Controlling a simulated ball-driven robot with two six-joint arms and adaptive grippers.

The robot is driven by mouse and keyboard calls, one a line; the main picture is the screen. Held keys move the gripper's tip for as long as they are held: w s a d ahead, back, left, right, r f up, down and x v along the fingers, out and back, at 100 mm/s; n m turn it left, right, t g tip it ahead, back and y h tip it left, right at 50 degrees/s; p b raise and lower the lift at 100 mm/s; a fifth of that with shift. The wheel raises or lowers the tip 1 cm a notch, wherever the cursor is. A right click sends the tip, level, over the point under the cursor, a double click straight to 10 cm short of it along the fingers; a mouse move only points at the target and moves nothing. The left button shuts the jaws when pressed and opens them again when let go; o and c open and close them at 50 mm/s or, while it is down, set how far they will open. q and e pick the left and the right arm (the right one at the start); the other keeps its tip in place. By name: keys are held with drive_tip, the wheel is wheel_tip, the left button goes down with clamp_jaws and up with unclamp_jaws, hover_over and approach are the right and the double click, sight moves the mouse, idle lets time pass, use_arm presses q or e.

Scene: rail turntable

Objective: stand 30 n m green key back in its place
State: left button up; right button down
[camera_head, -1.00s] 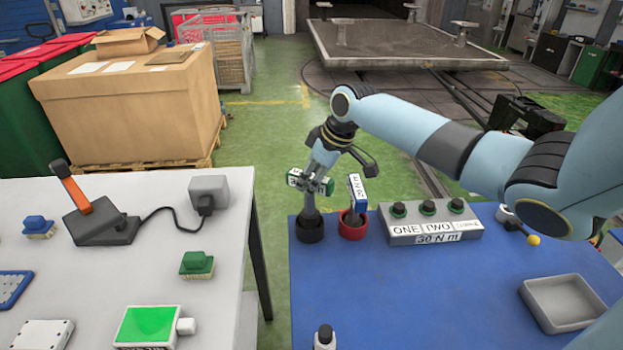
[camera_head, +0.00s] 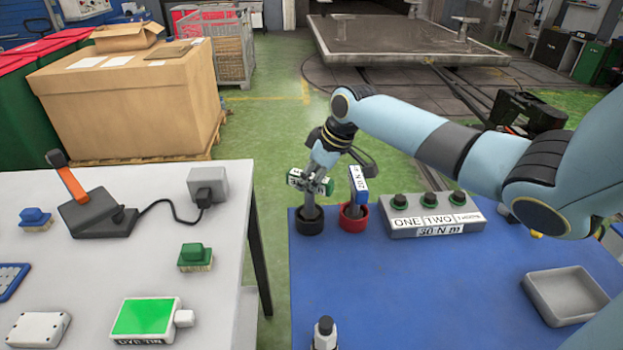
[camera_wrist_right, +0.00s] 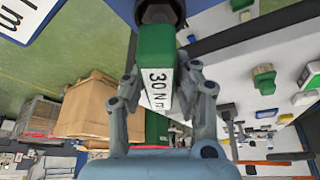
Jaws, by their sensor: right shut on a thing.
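The green key (camera_head: 328,187) has a white label that reads 30 N m in the right wrist view (camera_wrist_right: 156,48). My right gripper (camera_head: 311,182) is shut on its green handle. The key's grey shaft points down at the black cup (camera_head: 309,226) on the blue table, and its lower end appears to be inside the cup's rim. A blue key (camera_head: 361,180) labelled 20 N m stands, slightly tilted, in the red cup (camera_head: 353,222) just to the right. My left gripper is not in view.
A grey button box (camera_head: 405,229) labelled 30 N m stands right of the cups. A grey tray (camera_head: 566,294) lies at the right of the blue table (camera_head: 430,290). A black-topped item (camera_head: 325,328) stands at the front edge. The middle of the table is clear.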

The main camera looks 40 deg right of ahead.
drive_tip(key=shift+f+b, duration=0.3)
drive_tip(key=shift+f, duration=0.25)
drive_tip(key=c, duration=1)
unclamp_jaws()
drive_tip(key=shift+o, duration=0.2)
drive_tip(key=v, duration=1.2)
